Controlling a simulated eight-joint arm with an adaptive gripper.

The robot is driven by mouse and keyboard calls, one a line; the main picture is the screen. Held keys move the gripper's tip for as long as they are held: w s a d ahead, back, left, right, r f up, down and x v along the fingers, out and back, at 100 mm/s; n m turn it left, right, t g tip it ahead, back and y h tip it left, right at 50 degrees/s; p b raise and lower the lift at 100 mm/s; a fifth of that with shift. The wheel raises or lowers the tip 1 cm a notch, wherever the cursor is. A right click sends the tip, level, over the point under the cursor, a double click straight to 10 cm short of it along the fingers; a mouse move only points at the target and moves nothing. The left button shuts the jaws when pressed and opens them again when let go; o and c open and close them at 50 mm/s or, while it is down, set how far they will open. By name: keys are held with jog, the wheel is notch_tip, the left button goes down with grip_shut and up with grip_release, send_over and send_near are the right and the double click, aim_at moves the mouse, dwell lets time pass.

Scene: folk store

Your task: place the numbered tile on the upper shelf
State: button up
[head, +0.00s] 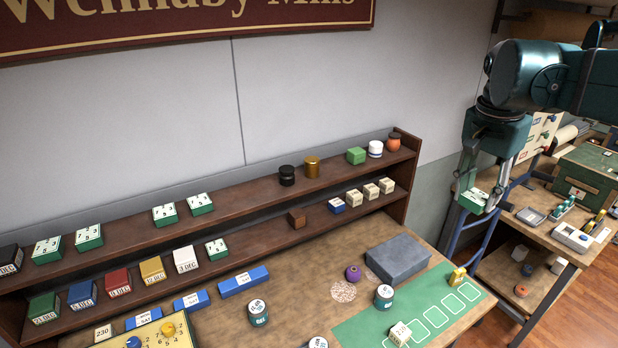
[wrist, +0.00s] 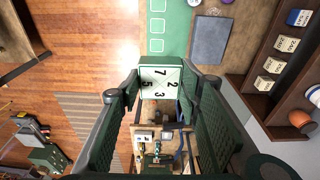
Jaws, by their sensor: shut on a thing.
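My gripper (head: 484,198) is shut on a green numbered tile (head: 472,201), out to the right of the shelf unit and above the floor side of the bench. In the wrist view the tile (wrist: 160,79) shows a white face with 7, 5, 2 and 3, between the two fingers (wrist: 158,92). The brown upper shelf (head: 240,197) runs along the wall. Two similar green tiles stand at its left, such as this one (head: 88,238), and two stand nearer its middle, such as this one (head: 200,204). Bare board lies between these pairs and right of the second pair.
The lower shelf (head: 262,232) holds date blocks and another green tile (head: 216,249). The bench has a grey box (head: 398,259).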

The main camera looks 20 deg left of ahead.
aim_at(474, 195)
jog(key=r, duration=0.6)
jog(key=shift+w+a+r, duration=0.15)
jog(key=shift+a+r, duration=0.15)
jog(key=w+a+r+n+y+p, duration=0.2)
jog(key=a+n, duration=0.7)
jog(key=a, duration=3.4)
jog(key=s+a+f+n+p, duration=0.1)
jog(key=s+a+n+p, duration=0.15)
jog(key=s+a, duration=0.8)
jog(key=s+a+n+p, duration=0.1)
jog(key=s+a+n, duration=0.3)
jog(key=a, duration=1.2)
jog(key=s+a+f+n+p, duration=0.1)
jog(key=s+a+n+p, duration=0.1)
jog(key=s+a, duration=0.9)
notch_tip(474, 195, down, 5)
jog(key=w+a, duration=0.2)
jog(key=shift+w+f, duration=0.15)
jog(key=shift+f+p, duration=0.3)
jog(key=shift+f, duration=2.6)
